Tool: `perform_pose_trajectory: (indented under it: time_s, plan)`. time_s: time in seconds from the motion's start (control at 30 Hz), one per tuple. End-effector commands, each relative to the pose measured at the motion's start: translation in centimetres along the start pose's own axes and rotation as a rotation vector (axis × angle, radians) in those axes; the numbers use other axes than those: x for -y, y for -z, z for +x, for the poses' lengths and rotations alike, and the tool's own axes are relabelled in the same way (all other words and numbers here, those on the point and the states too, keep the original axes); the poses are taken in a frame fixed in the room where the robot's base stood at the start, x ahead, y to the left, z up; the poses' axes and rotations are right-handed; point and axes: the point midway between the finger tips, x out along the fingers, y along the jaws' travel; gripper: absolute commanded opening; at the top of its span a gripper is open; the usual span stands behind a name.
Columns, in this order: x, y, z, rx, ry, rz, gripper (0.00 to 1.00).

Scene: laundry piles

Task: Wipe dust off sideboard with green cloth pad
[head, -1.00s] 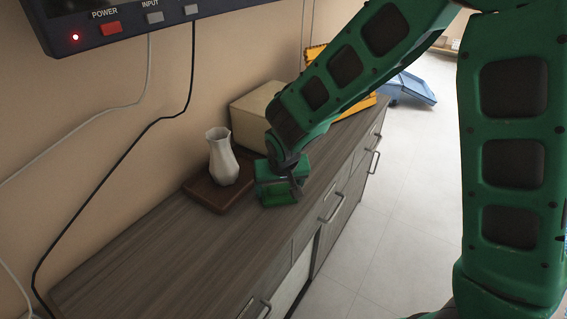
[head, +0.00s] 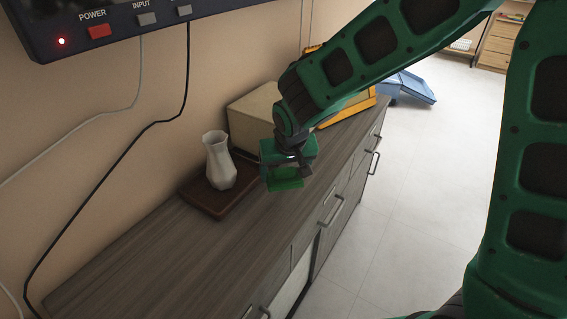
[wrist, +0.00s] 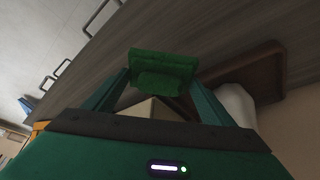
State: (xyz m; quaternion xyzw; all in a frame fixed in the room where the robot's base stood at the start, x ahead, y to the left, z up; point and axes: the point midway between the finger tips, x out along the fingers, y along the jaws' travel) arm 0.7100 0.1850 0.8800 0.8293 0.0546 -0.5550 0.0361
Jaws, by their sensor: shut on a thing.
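The sideboard (head: 165,262) is a long, dark wood-grain cabinet along the wall. My gripper (head: 286,174) is shut on the green cloth pad (head: 287,184) over the sideboard's top, to the right of the vase. In the wrist view the green pad (wrist: 162,70) sits between my two fingertips, with the wood top behind it. I cannot tell whether the pad touches the surface. No dust can be made out on the top.
A white vase (head: 219,161) stands on a dark wooden tray (head: 201,200) against the wall side. A cream box (head: 252,112) and a yellow-orange object (head: 350,111) lie farther back. A wall-mounted screen (head: 60,48) hangs above with cables. The near top is clear.

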Motion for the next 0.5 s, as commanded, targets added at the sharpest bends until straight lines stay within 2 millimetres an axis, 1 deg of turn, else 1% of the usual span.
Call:
perform_pose_trajectory:
  time_s: [0.1,0.3,0.5]
  plan:
    - [0.0,0.6,-1.1,-0.003,0.001,0.001,0.56]
    - [-0.1,1.1,-2.5,-0.001,0.000,0.001,0.56]
    - [-0.2,1.2,-2.8,0.000,-0.001,0.002,0.56]
